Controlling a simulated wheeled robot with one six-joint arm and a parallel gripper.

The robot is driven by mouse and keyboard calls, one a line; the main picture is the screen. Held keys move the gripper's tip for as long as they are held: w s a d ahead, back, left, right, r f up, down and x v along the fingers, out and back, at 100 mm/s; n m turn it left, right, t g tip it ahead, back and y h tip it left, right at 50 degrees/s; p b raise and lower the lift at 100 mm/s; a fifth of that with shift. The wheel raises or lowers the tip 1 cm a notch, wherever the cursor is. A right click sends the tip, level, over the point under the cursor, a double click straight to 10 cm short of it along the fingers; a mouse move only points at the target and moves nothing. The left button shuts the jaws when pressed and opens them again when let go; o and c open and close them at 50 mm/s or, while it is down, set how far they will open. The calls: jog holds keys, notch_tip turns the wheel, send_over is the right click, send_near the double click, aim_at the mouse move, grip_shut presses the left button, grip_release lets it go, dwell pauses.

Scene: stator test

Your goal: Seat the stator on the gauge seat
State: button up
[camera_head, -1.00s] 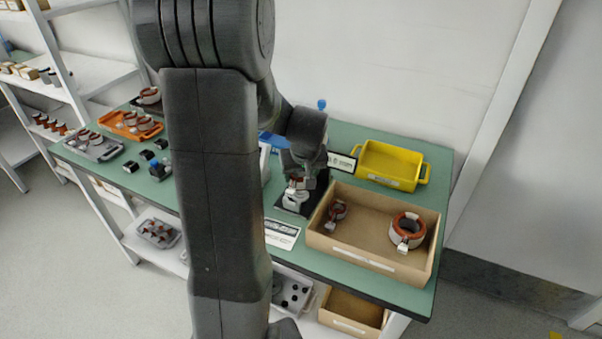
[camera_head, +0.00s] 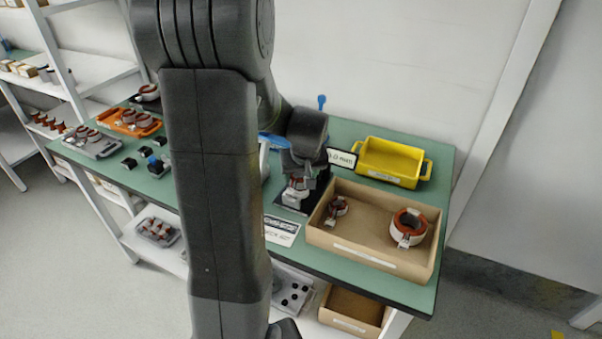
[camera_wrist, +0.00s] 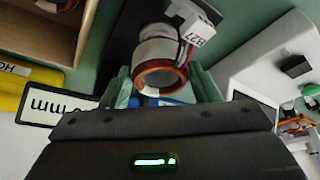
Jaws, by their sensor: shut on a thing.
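The stator is a white ring with a copper-brown winding edge and a white connector block with dark printing, in the middle of the wrist view (camera_wrist: 160,68). My gripper (camera_wrist: 165,85) is shut on it, with a greenish finger on each side. In the head view my gripper (camera_head: 303,178) points down, with the stator (camera_head: 297,190) small beneath it. The gauge seat's dark base (camera_head: 286,201) shows around and below the stator. The seat's top is hidden, so I cannot tell whether the stator touches it.
A cardboard box (camera_head: 365,257) with two other stators stands close on the right. A yellow bin (camera_head: 391,162) is behind it. A small sign (camera_head: 342,157) stands beside my gripper. A printed label (camera_head: 281,231) lies in front. An orange tray (camera_head: 128,122) is at the left.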

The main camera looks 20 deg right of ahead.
jog(key=shift+f+b, duration=0.35)
jog(key=shift+f, duration=0.15)
jog(key=shift+f, duration=0.25)
jog(key=shift+f+b, duration=0.3)
jog(key=shift+b, duration=0.3)
jog(key=o, duration=1.3)
jog(key=shift+r, duration=0.1)
jog(key=v, duration=1.3)
jog(key=shift+s+r+p, duration=0.15)
jog(key=shift+r+p, duration=0.15)
